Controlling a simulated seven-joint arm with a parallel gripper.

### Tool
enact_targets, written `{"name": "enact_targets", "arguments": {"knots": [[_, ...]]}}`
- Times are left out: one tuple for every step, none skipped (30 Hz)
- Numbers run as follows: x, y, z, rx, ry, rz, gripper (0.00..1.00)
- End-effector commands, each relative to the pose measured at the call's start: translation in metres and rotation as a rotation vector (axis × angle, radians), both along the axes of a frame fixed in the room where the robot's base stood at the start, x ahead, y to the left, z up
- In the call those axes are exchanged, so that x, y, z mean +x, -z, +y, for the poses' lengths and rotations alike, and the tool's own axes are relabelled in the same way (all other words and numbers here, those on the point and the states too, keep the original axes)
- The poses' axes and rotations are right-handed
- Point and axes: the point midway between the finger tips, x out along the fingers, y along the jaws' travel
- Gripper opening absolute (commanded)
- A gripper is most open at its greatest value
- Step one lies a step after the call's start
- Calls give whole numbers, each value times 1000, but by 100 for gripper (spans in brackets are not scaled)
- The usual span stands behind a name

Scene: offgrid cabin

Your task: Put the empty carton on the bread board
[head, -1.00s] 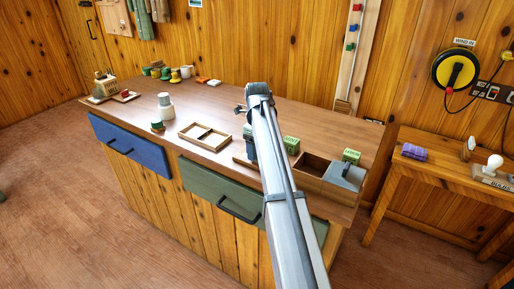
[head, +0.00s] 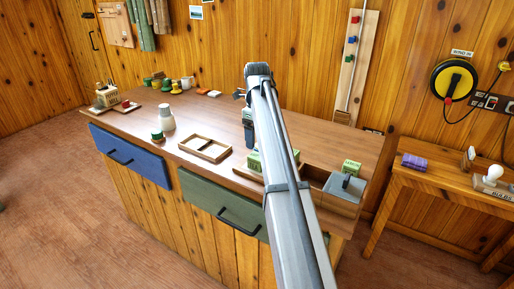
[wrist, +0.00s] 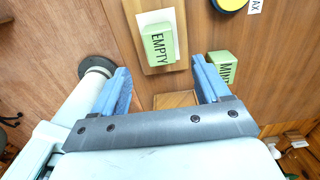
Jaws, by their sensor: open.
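A green carton marked EMPTY (wrist: 158,44) lies in the wrist view, on a white card (wrist: 146,18) over a light wooden board (wrist: 182,30). My gripper (wrist: 162,78) is open, its blue fingers apart with nothing between them; the EMPTY carton lies ahead of the fingertips. A second green carton with a partly hidden label starting "MI" (wrist: 224,66) is beside the right finger. In the head view my gripper (head: 249,138) hangs over the counter, partly hidden by my arm. A green carton (head: 254,160) shows there beside the arm; its label is unreadable. I cannot tell which board is the bread board.
Another green carton (head: 351,168) stands behind the box.

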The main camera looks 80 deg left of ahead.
Motion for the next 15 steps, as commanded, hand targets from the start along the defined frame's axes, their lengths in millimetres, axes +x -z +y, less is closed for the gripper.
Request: {"name": "enact_targets", "arguments": {"knots": [[0, -8, 1, 0, 0, 0, 76], [0, -11, 1, 0, 0, 0, 76], [0, -15, 1, 0, 0, 0, 76], [0, -17, 1, 0, 0, 0, 76], [0, -19, 1, 0, 0, 0, 76], [0, -22, 0, 0, 0, 0, 76], [0, -23, 0, 0, 0, 0, 76], [0, -25, 0, 0, 0, 0, 76], [0, -26, 0, 0, 0, 0, 76], [0, -26, 0, 0, 0, 0, 76], [0, -27, 0, 0, 0, 0, 76], [0, -27, 0, 0, 0, 0, 76], [0, -27, 0, 0, 0, 0, 76], [0, -27, 0, 0, 0, 0, 76], [0, -27, 0, 0, 0, 0, 76]]}}
